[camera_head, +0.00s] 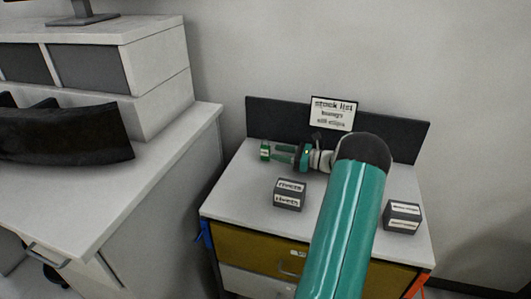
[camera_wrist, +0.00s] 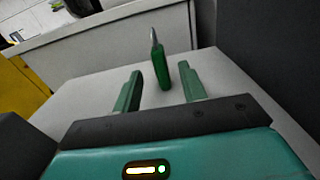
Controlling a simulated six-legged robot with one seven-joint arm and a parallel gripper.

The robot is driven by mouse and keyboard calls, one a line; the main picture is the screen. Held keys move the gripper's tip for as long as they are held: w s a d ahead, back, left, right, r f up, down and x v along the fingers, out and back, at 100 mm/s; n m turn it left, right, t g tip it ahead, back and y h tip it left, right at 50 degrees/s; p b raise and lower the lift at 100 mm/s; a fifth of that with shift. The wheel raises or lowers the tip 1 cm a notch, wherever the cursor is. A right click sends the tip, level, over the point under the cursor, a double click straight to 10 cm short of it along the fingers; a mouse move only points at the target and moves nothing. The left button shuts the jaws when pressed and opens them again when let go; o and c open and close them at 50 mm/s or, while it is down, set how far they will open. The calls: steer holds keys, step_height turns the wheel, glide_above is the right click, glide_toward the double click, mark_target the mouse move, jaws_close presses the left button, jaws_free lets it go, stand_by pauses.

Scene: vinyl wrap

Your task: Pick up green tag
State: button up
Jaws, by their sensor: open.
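The green tag (camera_wrist: 160,75) stands upright on the white cabinet top in the wrist view, with a grey piece at its upper end. In the head view the green tag (camera_head: 265,150) is near the back left corner of the top. My gripper (camera_wrist: 161,82) is open, with its two green fingers pointing at the tag. The tag shows between and just past the fingertips, apparently not touched. In the head view my gripper (camera_head: 277,151) lies low over the top, just right of the tag. My teal arm hides part of the cabinet top.
Two dark labelled boxes, one left (camera_head: 289,195) and one right (camera_head: 402,217), sit on the cabinet top (camera_head: 240,190). A dark back panel (camera_head: 270,118) with a stock list sign (camera_head: 333,113) stands behind. A white desk (camera_head: 170,150) stands to the left, across a gap.

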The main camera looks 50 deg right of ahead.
mark_target(261, 159)
steer(key=x, duration=0.7)
steer(key=shift+w+a+r, duration=0.15)
steer(key=shift+w, duration=0.1)
jaws_close()
